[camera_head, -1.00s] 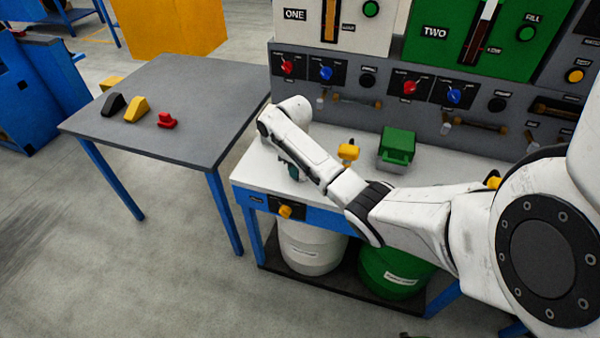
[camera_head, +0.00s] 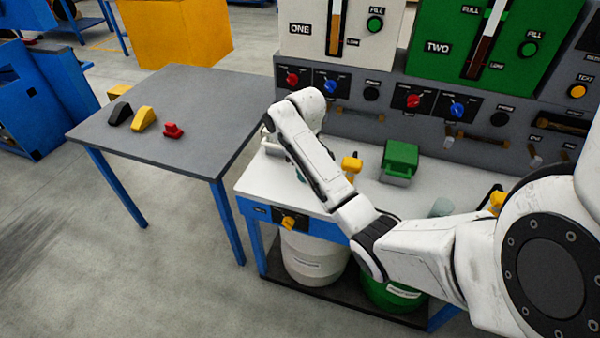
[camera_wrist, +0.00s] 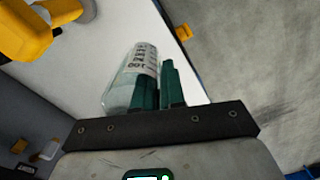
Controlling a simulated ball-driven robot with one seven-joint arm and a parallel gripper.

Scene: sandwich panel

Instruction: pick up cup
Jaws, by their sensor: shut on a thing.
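A clear cup (camera_wrist: 121,88) with dark printed markings shows in the wrist view, up against the green fingers of my gripper (camera_wrist: 160,80). My gripper is shut on the cup, and one finger overlaps it. The white bench top lies behind the cup in that view. Whether the cup touches the bench is not clear. In the head view my arm hides most of the gripper and the held cup; only a bit of teal shows beside the forearm.
The white bench top (camera_head: 262,180) carries a yellow object (camera_head: 352,164), a green box (camera_head: 400,160) and a translucent cylinder (camera_head: 441,207). A control panel with knobs stands behind. A grey table (camera_head: 195,105) at left holds black, yellow and red pieces, with bare room around them.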

